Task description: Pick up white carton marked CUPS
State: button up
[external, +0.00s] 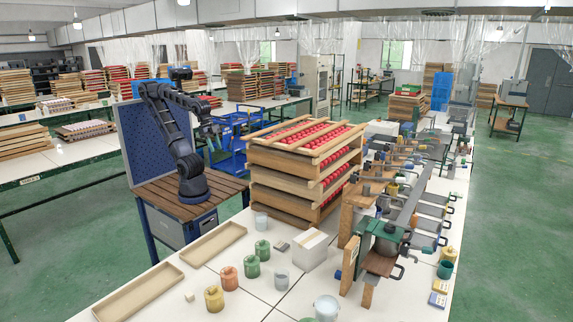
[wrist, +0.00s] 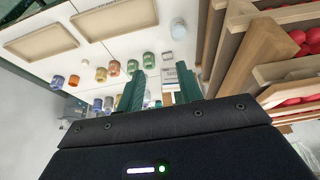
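A white carton (external: 310,249) stands on the white table, in front of the wooden tray stack; no CUPS marking is legible. In the wrist view a pale box that looks like this carton (wrist: 170,76) shows beyond and between the fingertips, partly hidden. My gripper (external: 212,139) is raised well above and away from the carton, to its left and farther back. In the wrist view my gripper (wrist: 160,82) has its two green fingers wide apart with nothing held between them.
Orange, green and yellow jars, such as an orange jar (external: 228,278), stand left of the carton. Two shallow wooden trays, one a long tray (external: 213,243), lie farther left. The tall tray stack (external: 302,165) and a machine (external: 385,232) flank the carton's back and right.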

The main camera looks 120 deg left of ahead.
dwell(0.4)
jog(key=o, duration=1.4)
jog(key=w+r+m+g, duration=0.1)
jog(key=w+r+m, duration=0.15)
jog(key=w, duration=0.55)
jog(key=w+r+m, duration=0.2)
jog(key=w+m, duration=0.1)
jog(key=w, duration=0.5)
jog(key=m+g+h, duration=0.2)
jog(key=m+g, duration=0.2)
jog(key=m, duration=1.1)
send_over(310, 238)
jog(key=a, duration=0.1)
notch_tip(310, 238, down, 29)
jog(key=shift+f, duration=0.2)
jog(key=f, duration=0.5)
jog(key=shift+d+f, duration=0.35)
jog(key=shift+d, duration=0.05)
jog(key=shift+w+f, duration=0.1)
jog(key=shift+f, duration=2.55)
